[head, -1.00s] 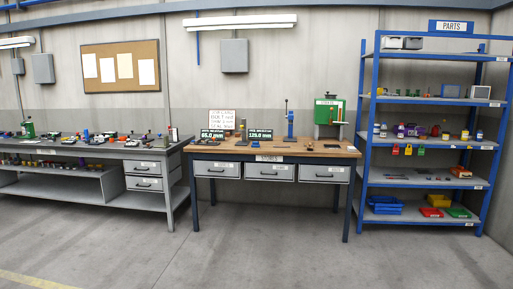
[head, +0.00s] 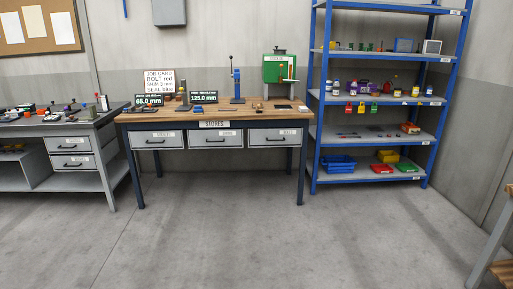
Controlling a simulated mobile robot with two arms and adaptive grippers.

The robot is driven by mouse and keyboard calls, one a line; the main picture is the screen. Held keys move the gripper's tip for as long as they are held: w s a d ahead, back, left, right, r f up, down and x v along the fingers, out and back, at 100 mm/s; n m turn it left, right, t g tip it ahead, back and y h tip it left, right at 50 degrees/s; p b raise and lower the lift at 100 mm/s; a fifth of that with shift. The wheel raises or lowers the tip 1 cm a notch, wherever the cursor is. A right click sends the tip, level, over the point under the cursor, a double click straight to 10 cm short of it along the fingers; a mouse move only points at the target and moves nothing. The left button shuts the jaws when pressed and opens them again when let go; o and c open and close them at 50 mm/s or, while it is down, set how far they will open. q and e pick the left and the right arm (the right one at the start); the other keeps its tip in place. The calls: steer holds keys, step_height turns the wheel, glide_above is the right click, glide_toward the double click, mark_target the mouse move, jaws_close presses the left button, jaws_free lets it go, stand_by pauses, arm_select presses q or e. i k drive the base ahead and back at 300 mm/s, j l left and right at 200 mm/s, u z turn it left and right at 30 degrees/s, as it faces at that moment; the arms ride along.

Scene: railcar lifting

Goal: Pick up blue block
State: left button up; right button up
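No thing in the head view can be clearly made out as a loose blue block. Small items on the wooden-topped table (head: 268,118) are too small to tell. A blue upright tool (head: 237,86) stands at the back of that table. Blue bins (head: 339,164) sit on the bottom shelf of the blue rack (head: 316,120). A blue-grey box (head: 404,45) is on a higher shelf. Neither of my grippers is in view.
A grey workbench (head: 78,132) with several small items stands at the left. A green machine (head: 279,68) and a job card sign (head: 159,81) are on the table. The concrete floor (head: 240,235) in front is clear.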

mark_target(198, 109)
steer(key=i, duration=2.15)
steer(key=i+l+u, duration=0.1)
steer(key=i, duration=0.95)
steer(key=i+l, duration=0.1)
steer(key=i, duration=0.95)
